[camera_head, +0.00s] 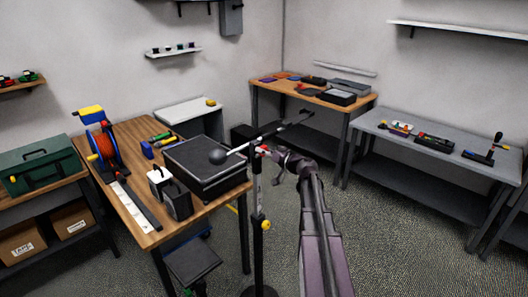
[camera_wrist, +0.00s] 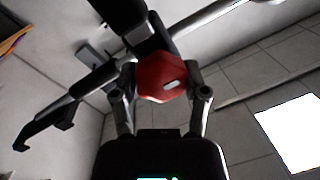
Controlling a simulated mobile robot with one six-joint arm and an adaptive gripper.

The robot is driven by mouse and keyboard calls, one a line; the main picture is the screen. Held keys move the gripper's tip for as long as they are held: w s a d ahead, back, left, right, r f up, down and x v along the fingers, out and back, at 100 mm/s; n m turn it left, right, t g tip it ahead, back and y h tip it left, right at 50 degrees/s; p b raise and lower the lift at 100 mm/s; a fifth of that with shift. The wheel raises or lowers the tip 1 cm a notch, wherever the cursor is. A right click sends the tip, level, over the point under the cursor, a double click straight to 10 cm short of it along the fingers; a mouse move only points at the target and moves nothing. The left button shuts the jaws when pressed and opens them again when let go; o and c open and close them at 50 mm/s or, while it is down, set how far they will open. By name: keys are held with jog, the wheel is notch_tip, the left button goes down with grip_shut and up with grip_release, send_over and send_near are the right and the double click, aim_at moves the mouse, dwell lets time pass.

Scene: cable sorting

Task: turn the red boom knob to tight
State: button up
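The red boom knob (camera_wrist: 161,78) fills the gap between my fingertips in the wrist view, with a short pale mark on its face. In the head view the knob (camera_head: 263,150) is a small red spot at the top of a dark stand (camera_head: 257,192), where the boom (camera_head: 250,144) crosses. My gripper (camera_wrist: 161,72) has one finger on each side of the knob and looks shut on it; the contact lines are partly in shadow. My gripper also shows in the head view (camera_head: 273,155), just right of the stand top. No tight or loose label can be read.
The boom has a dark ball (camera_head: 217,157) at its left end, above a black case (camera_head: 205,181) on the wooden table (camera_head: 140,238). A yellow knob (camera_head: 265,225) sits lower on the stand. A grey workbench (camera_head: 440,165) stands right; floor between is clear.

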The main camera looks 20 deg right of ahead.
jog(key=shift+c, duration=0.6)
jog(key=shift+m, duration=0.4)
jog(key=m+b, duration=0.1)
jog(key=m, duration=0.2)
jog(key=shift+m+t, duration=0.3)
jog(key=shift+m, duration=0.1)
jog(key=m, duration=0.4)
jog(key=shift+m+t+b, duration=0.3)
jog(key=shift+b, duration=0.05)
jog(key=m, duration=0.5)
jog(key=shift+f+h, duration=0.1)
jog(key=shift+h, duration=0.2)
jog(key=m, duration=0.4)
jog(key=shift+m+t+h+b, duration=0.3)
jog(key=shift+m+t, duration=0.1)
jog(key=o, duration=1.2)
jog(key=shift+w, duration=0.1)
jog(key=shift+c, duration=0.2)
